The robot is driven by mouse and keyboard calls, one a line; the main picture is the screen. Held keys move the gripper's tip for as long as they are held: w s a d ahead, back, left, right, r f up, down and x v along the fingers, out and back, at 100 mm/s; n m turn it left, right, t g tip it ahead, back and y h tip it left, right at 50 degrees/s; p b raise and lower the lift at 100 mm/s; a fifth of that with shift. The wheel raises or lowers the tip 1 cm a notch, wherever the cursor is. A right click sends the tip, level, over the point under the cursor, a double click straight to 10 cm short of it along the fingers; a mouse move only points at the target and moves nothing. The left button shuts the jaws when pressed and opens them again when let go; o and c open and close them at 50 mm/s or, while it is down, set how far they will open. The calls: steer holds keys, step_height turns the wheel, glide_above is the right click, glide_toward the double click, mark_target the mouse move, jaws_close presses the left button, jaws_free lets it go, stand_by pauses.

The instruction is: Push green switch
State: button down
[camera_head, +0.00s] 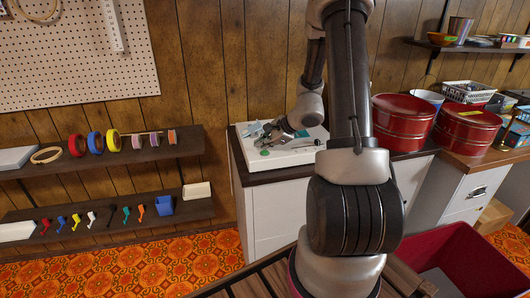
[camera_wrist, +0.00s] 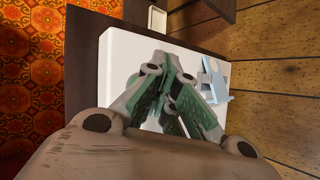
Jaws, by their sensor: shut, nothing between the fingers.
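A small green round piece, apparently the green switch (camera_head: 265,152), shows near the front left of a white panel (camera_head: 290,158) on the cabinet top. My gripper (camera_head: 278,139) is low over the panel, just behind and right of the green piece in the head view. Whether they touch cannot be told. In the wrist view my gripper (camera_wrist: 166,75) is shut and empty, its fingers drawn together over the white panel (camera_wrist: 120,65).
A light blue part (camera_wrist: 213,82) stands on the panel beside my fingers; it also shows in the head view (camera_head: 252,130). Red round tins (camera_head: 402,120) stand to the right. Wall shelves (camera_head: 105,152) with tape rolls are at the left.

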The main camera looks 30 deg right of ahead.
mark_target(263, 153)
step_height(263, 153, up, 6)
steer(key=shift+f, duration=0.1)
stand_by(0.4)
steer(key=s+a+r+n+g, duration=0.25)
steer(key=s+n, duration=0.35)
steer(key=s, duration=0.3)
steer(key=s+a+r+n+g, duration=0.1)
steer(key=s+a+n+g, duration=0.1)
steer(key=s+n+g, duration=0.45)
steer(key=s+a+r+n+t+h, duration=0.1)
steer(key=s+r+n+t+h, duration=0.3)
steer(key=s+r+n, duration=0.5)
steer(key=s+r+t, duration=0.1)
steer(key=s+r, duration=0.4)
steer(key=s, duration=0.1)
steer(key=shift+a+r, duration=0.15)
steer(key=shift+a, duration=0.25)
